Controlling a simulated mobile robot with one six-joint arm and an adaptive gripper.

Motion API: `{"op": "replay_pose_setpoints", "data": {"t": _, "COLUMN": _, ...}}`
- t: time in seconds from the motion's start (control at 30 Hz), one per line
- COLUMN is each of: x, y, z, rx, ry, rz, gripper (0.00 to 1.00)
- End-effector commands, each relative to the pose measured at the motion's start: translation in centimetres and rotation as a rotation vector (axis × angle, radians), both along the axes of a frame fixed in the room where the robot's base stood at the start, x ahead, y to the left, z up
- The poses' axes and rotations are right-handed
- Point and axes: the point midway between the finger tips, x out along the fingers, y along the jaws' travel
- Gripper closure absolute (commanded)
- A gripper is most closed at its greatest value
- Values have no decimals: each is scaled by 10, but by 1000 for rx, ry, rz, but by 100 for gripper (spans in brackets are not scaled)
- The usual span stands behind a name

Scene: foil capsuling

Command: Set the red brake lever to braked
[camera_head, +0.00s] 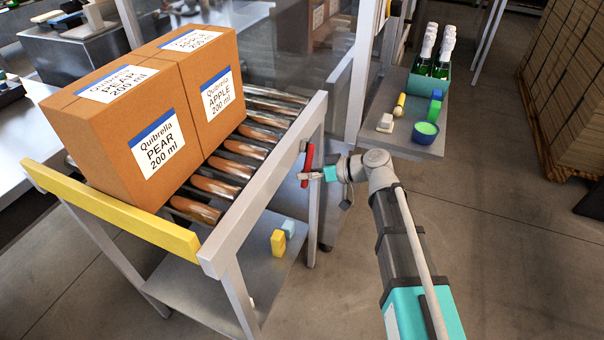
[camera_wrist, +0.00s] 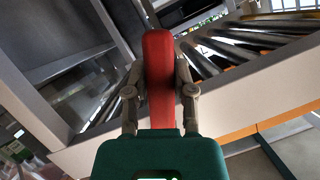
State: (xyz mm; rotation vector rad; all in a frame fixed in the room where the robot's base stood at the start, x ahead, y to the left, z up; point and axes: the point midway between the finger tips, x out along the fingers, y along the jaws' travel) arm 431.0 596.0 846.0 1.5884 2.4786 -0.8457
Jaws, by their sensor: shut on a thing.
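The red brake lever (camera_head: 306,166) is on the side of the roller conveyor (camera_head: 262,180), near its far right end. In the head view the lever stands close to upright, tilted slightly. My gripper (camera_head: 317,175) reaches it from the right. In the wrist view the red lever (camera_wrist: 158,75) lies between the two fingers of my gripper (camera_wrist: 160,80), with a finger against each side. The gripper is shut on it. The lever's pivot is hidden, and no marking for braked or released can be read.
Two cardboard boxes, Quibrella PEAR (camera_head: 130,125) and Quibrella APPLE (camera_head: 205,85), stand on the rollers behind the yellow end bar (camera_head: 115,215). A side shelf (camera_head: 385,150) at the right holds green bottles (camera_head: 432,62) and a blue bowl (camera_head: 425,132).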

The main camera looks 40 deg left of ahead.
Motion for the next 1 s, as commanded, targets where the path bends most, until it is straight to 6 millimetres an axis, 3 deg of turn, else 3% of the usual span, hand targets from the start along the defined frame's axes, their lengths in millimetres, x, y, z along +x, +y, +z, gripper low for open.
{"op": "replay_pose_setpoints", "data": {"t": 0.17, "x": -3, "y": 1, "z": -1, "rx": -4, "ry": -1, "rz": 4, "gripper": 100}}
{"op": "replay_pose_setpoints", "data": {"t": 0.2, "x": -4, "y": 2, "z": -1, "rx": -4, "ry": -1, "rz": 6, "gripper": 65}}
{"op": "replay_pose_setpoints", "data": {"t": 0.4, "x": -9, "y": 5, "z": -1, "rx": -3, "ry": -1, "rz": 14, "gripper": 31}}
{"op": "replay_pose_setpoints", "data": {"t": 1.0, "x": -11, "y": 7, "z": -1, "rx": -2, "ry": 0, "rz": 20, "gripper": 31}}
